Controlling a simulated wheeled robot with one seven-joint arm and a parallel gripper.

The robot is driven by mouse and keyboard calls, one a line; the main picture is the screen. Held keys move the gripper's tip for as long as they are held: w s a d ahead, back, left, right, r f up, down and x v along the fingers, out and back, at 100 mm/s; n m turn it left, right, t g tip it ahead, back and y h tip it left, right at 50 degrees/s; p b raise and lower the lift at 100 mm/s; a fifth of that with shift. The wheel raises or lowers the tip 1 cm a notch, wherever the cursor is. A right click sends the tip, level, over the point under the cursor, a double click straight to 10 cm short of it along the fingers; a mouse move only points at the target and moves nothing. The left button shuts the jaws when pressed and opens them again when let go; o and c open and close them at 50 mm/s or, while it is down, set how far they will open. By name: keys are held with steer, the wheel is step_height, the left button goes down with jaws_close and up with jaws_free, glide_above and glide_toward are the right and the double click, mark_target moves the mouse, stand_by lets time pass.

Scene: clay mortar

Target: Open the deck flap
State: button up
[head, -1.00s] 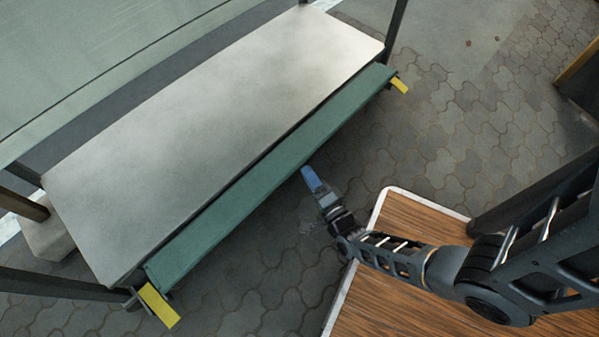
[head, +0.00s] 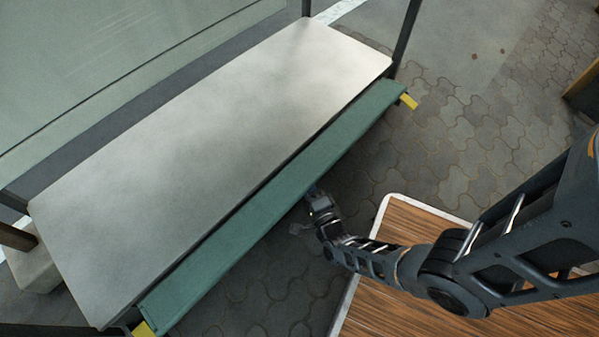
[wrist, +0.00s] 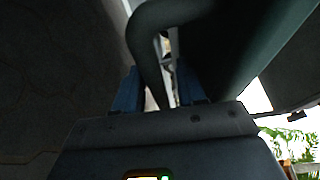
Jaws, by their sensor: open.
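The deck flap (head: 262,205) is a long green panel along the front edge of a grey deck (head: 205,140). It sticks out from that edge at a slant; its exact angle is hard to judge. My gripper (head: 312,193) is at the flap's outer edge, near mid-length, with its fingertips partly hidden beneath it. In the wrist view my gripper (wrist: 160,88) has its two blue fingers apart. A dark curved bar (wrist: 146,52) passes in front of and between them. I cannot tell whether the fingers touch it.
Yellow tabs show at the flap's far end (head: 408,101) and near end (head: 144,329). Dark posts (head: 404,38) stand at the deck's corners. A wood-topped surface with a white rim (head: 384,207) lies below my arm. Paved floor (head: 440,135) is clear to the right.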

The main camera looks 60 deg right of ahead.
steer(key=shift+w+d, duration=0.15)
steer(key=shift+w, duration=0.05)
steer(key=shift+c, duration=0.5)
jaws_close()
